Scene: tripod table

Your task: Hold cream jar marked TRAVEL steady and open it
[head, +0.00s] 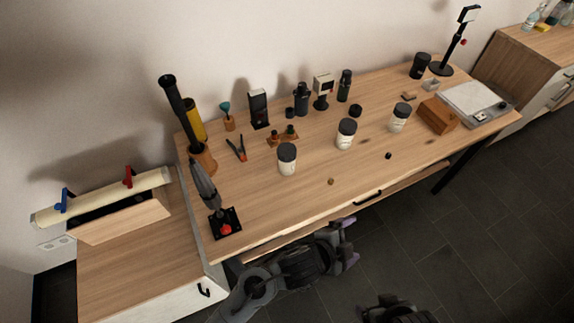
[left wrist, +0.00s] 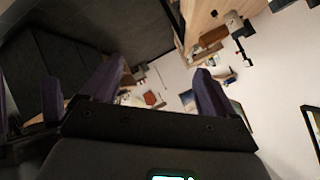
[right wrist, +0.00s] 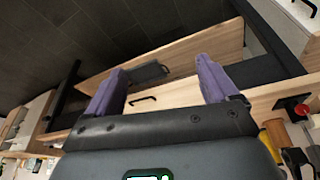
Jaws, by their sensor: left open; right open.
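Three white jars with black lids stand upright on the wooden table in the head view: a left jar (head: 287,158), a middle jar (head: 346,134) and a right jar (head: 399,117). Their labels are too small to read, so I cannot tell which is marked TRAVEL. My left gripper (head: 348,245) is open and empty, low in front of the table's front edge. Its purple fingers also show apart in the left wrist view (left wrist: 160,85). My right gripper shows open and empty in the right wrist view (right wrist: 162,85), facing the table front.
The table (head: 250,215) holds a wooden box (head: 437,115), a scale-like device (head: 477,102), pliers (head: 237,149) and several grinders and bottles along the back. A small brown knob (head: 331,181) and a black piece (head: 388,155) lie near the front. The front middle is mostly clear.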

